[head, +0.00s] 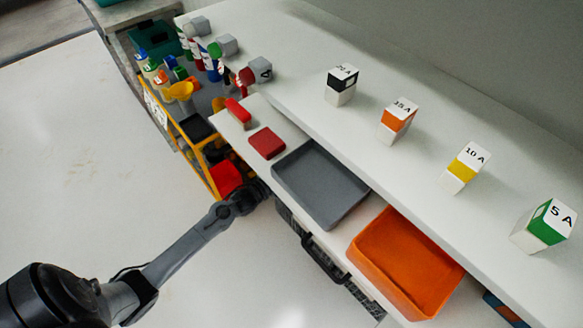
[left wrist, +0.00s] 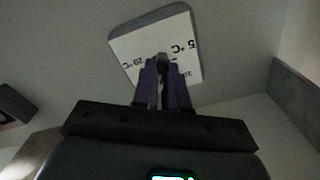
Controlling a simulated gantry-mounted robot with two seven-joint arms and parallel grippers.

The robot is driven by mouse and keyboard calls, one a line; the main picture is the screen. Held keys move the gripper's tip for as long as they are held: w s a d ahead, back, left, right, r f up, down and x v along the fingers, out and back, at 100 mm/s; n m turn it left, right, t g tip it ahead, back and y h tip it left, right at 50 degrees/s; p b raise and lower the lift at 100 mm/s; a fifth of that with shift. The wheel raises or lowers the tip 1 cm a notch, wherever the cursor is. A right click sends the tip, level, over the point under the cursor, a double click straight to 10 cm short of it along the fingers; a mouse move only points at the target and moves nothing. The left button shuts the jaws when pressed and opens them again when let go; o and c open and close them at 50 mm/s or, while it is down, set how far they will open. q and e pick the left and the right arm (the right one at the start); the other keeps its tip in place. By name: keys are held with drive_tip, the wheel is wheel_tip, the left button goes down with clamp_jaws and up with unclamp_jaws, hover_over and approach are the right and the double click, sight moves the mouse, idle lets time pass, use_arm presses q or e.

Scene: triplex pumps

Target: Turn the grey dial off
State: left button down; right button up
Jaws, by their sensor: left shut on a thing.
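In the left wrist view a white dial plate (left wrist: 130,47) with °C markings sits on a grey panel. The small grey dial (left wrist: 162,57) shows at its middle, mostly hidden by my fingers. My left gripper (left wrist: 163,70), with purple fingers, is shut on the dial. In the head view my left arm reaches to the front of the workbench, and the gripper and the dial are hidden under its edge. My right gripper is in neither view.
A grey tray (head: 323,187) and an orange tray (head: 405,264) stand on the workbench beside red blocks (head: 267,143). Several labelled fuse boxes (head: 396,121) line the shelf. A yellow cart (head: 207,172) with bottles stands left of my wrist. The floor at left is clear.

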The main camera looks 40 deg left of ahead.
use_arm(q)
drive_tip(key=n+p, duration=1.4)
drive_tip(key=n, duration=1.6)
drive_tip(key=shift+n, duration=0.3)
drive_tip(key=shift+f, duration=0.1)
idle(0.6)
